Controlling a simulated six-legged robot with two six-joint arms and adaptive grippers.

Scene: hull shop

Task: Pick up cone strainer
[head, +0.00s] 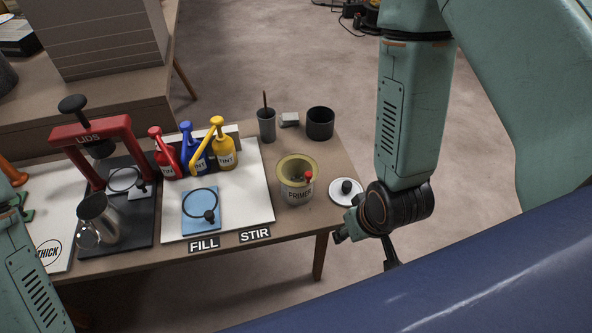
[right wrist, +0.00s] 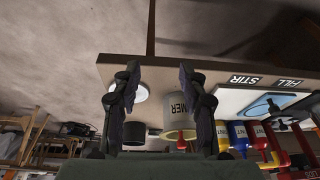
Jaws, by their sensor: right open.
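A PRIMER can (head: 297,194) stands near the right end of the table. A pale yellow ring with a hollow inside (head: 280,164), probably the cone strainer, sits in its mouth with a red knob at its right edge; I cannot make out its cone. My right gripper (head: 364,250) is right of and nearer than the can, beyond the table edge, apart from it. In the right wrist view its fingers (right wrist: 159,78) are spread and empty, with the can (right wrist: 180,108) farther off, partly behind the right-hand finger. My left gripper is out of view; only its arm shows.
A white lid (head: 346,191) with a black knob lies between can and right gripper. A dark cup (head: 320,123) and grey cup (head: 266,126) stand behind. Tint bottles (head: 226,155), a blue pad (head: 201,222), a shiny metal vessel (head: 98,220) and a red press (head: 88,131) are left.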

